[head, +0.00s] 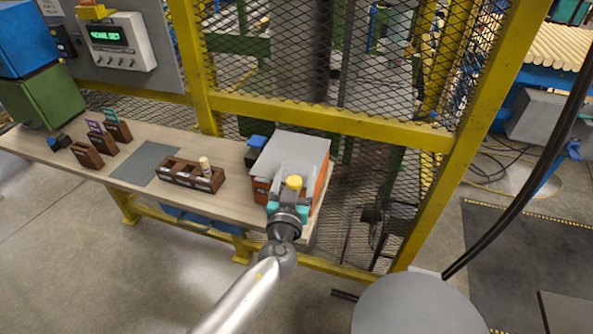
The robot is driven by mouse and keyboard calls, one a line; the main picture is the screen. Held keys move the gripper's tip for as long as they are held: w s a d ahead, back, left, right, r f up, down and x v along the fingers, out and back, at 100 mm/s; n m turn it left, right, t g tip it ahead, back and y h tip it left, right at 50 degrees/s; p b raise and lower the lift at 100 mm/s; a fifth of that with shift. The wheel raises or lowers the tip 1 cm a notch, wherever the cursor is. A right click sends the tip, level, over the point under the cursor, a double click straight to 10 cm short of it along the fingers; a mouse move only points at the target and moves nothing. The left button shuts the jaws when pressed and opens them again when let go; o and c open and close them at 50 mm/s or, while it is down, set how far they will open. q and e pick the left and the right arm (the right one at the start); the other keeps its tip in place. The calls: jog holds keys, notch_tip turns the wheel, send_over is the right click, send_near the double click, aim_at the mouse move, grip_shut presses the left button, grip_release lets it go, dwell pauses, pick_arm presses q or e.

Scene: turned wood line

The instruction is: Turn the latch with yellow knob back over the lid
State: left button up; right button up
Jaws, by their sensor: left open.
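An orange box (322,186) with a flat grey lid (293,151) stands at the right end of the wooden bench. A yellow knob (294,182) shows at the near edge of the lid. The gripper is open. It and the knob hide most of the latch, so I cannot tell how the latch is turned or whether the fingers touch it. My right gripper is not in view.
A dark wooden rack (190,175) with a pale cylinder stands left of the box, then a grey mat (145,163) and several small brown stands (87,154). A blue object (257,142) sits beside the box. A yellow-framed mesh fence (330,118) rises behind the bench.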

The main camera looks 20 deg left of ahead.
pick_arm(q)
jog(key=shift+w, duration=0.2)
grip_shut()
dwell(0.6)
